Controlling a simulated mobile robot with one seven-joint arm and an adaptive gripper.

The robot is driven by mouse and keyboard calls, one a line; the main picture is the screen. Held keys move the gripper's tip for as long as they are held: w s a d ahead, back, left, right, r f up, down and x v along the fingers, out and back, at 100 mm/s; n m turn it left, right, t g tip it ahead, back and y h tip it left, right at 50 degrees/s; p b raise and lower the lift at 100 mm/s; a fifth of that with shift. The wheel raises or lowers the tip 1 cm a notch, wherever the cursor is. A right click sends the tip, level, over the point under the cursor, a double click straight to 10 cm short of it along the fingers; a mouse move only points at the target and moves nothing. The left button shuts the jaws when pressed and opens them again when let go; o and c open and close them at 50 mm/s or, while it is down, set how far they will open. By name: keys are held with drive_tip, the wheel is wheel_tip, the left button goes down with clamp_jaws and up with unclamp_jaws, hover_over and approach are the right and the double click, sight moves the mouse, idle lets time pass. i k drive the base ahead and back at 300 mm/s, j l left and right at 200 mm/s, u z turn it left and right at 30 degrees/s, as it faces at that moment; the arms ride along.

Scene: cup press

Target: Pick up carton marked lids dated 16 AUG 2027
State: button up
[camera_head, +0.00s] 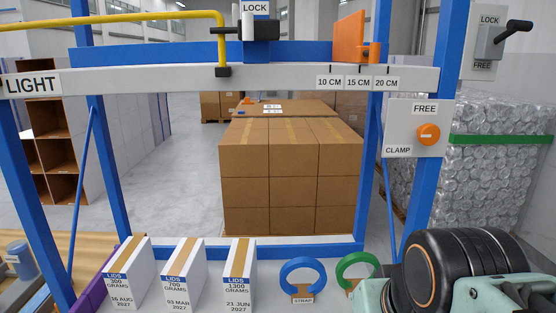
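The carton marked LIDS 300 GRAMS, 16 AUG 2027 (132,270) is white with a blue label band and a tan tape strip on top. It stands upright at the lower left, leftmost of three similar cartons. To its right stand the carton marked 700 GRAMS, 03 MAR 2027 (180,275) and the carton marked 1300 GRAMS, 21 JUN 2027 (236,275). Gaps separate the three. Part of my arm, dark and teal, shows at the lower right, well right of the cartons. My gripper's fingers are not in view.
A purple piece (93,296) lies close left of the dated carton. A blue ring (303,264) on a STRAP holder and a green ring (357,260) stand right of the cartons. A blue frame with a grey LIGHT beam (150,81) and an orange clamp knob (429,134) rises around them.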

sight(129, 276)
drive_tip(key=u, duration=1.45)
drive_tip(key=i+l+u, duration=0.1)
drive_tip(key=i+u, duration=0.2)
drive_tip(key=i+l+u, duration=0.15)
drive_tip(key=u, duration=0.2)
drive_tip(key=i+u, duration=0.15)
drive_tip(key=u, duration=0.3)
drive_tip(key=i+l+z, duration=0.1)
drive_tip(key=l, duration=0.1)
